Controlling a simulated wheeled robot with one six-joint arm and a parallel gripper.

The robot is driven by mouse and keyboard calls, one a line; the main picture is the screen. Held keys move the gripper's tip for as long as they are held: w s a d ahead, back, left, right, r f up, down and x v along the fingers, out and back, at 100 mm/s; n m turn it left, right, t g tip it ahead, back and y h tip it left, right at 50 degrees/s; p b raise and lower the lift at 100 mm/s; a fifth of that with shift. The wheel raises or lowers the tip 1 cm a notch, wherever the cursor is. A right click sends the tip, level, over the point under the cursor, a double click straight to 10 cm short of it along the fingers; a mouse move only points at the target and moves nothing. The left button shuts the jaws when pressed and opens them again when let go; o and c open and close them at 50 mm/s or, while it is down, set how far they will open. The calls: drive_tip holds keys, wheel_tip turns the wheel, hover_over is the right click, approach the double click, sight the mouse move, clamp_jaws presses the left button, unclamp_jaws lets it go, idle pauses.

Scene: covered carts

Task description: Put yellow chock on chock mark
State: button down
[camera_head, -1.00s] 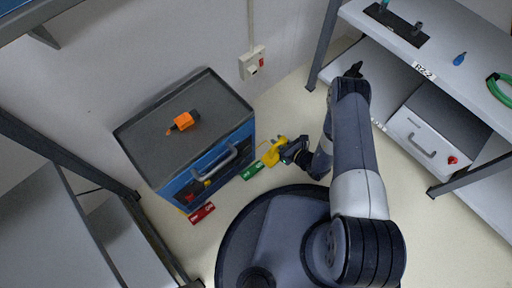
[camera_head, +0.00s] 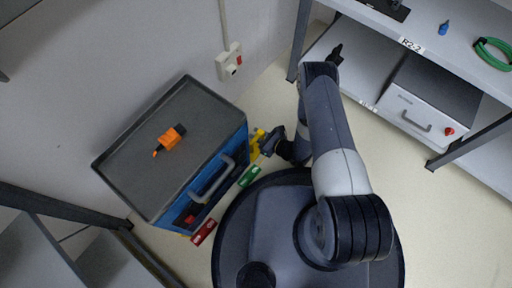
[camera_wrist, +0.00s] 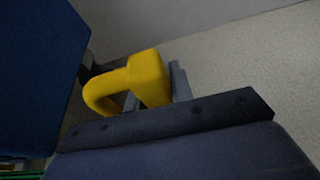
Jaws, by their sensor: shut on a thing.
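The blue cart's side (camera_wrist: 35,60) stands close at the left. I cannot make out a chock mark with certainty.
An orange tool (camera_head: 170,138) lies on the cart's grey top. A shelf rack (camera_head: 412,63) stands at the right, with a white box (camera_head: 418,121) on its lower level. Another rack (camera_head: 40,258) is at lower left. The wall with a socket (camera_head: 229,64) is behind.

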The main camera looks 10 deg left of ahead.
drive_tip(key=shift+f+b, duration=1.2)
drive_tip(key=shift+f, duration=1.8)
drive_tip(key=shift+f, duration=0.15)
drive_tip(key=c, duration=1.2)
unclamp_jaws()
drive_tip(key=shift+c, duration=0.2)
